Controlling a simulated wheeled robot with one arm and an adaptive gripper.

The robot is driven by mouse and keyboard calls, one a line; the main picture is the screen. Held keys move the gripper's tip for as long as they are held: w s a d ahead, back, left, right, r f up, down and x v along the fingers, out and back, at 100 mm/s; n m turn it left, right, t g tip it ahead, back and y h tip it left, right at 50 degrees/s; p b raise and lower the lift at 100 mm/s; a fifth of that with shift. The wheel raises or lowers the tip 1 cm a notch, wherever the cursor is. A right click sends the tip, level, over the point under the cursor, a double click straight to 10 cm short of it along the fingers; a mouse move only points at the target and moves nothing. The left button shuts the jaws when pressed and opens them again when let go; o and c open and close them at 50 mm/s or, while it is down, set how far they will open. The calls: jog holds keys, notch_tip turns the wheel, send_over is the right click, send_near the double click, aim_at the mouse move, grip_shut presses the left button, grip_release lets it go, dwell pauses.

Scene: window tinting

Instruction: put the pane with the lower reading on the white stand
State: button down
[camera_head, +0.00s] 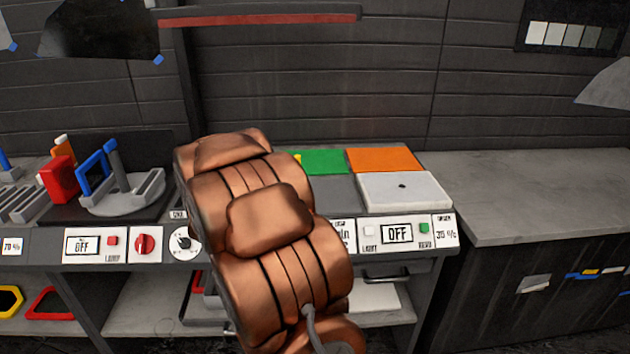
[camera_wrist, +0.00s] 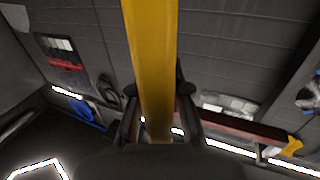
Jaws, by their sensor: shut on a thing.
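My gripper (camera_wrist: 160,115) shows in the wrist view, its dark fingers shut on a yellow-edged piece (camera_wrist: 152,50), likely a pane seen edge-on. In the head view my copper arm hides the gripper; a small yellow bit (camera_head: 298,157) shows beside the arm. A blue-framed pane (camera_head: 91,172) stands upright at the left, by a round grey slotted holder (camera_head: 122,203).
A red block (camera_head: 58,180) stands at the left. Green (camera_head: 325,161) and orange (camera_head: 384,159) pads lie at the back of the bench. The grey counter (camera_head: 530,190) at the right is clear. Yellow (camera_head: 8,301) and red (camera_head: 48,303) frames lie on the lower shelf.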

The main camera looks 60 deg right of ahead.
jog(key=d+f+p, duration=0.2)
jog(key=d, duration=0.5)
jog(key=d+f+p, duration=0.2)
jog(key=d+p, duration=0.1)
jog(key=d, duration=0.4)
jog(key=shift+w+d+f, duration=0.2)
jog(key=shift+w+f, duration=0.2)
jog(key=shift+f, duration=0.2)
jog(key=c, duration=1.1)
grip_release()
jog(key=shift+c, duration=0.2)
jog(key=b+v, duration=0.3)
jog(key=v, duration=0.9)
jog(key=shift+r, duration=0.2)
